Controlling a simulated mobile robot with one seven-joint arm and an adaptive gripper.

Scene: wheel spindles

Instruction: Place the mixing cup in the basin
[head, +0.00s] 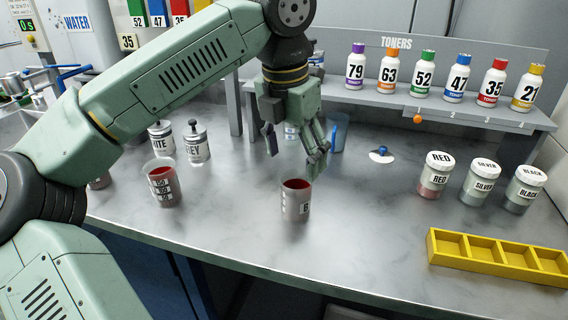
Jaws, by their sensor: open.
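Two clear cups with red contents stand upright on the grey counter. One cup (296,205) is at the front middle, and a larger cup (163,188) marked 150 and 100 is to the left. I cannot tell for sure which one is the mixing cup. My gripper (297,150) is open and empty, fingers pointing down, above and slightly behind the middle cup, apart from it. A sink-like basin (14,126) seems to be at the far left edge, largely cut off and partly hidden by my arm.
Blue-handled taps (62,74) stand by the left edge. A bluish cup (338,132) stands behind my gripper. Red, silver and black jars (482,182) and a yellow tray (495,256) are right. Toner bottles line a shelf (440,106).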

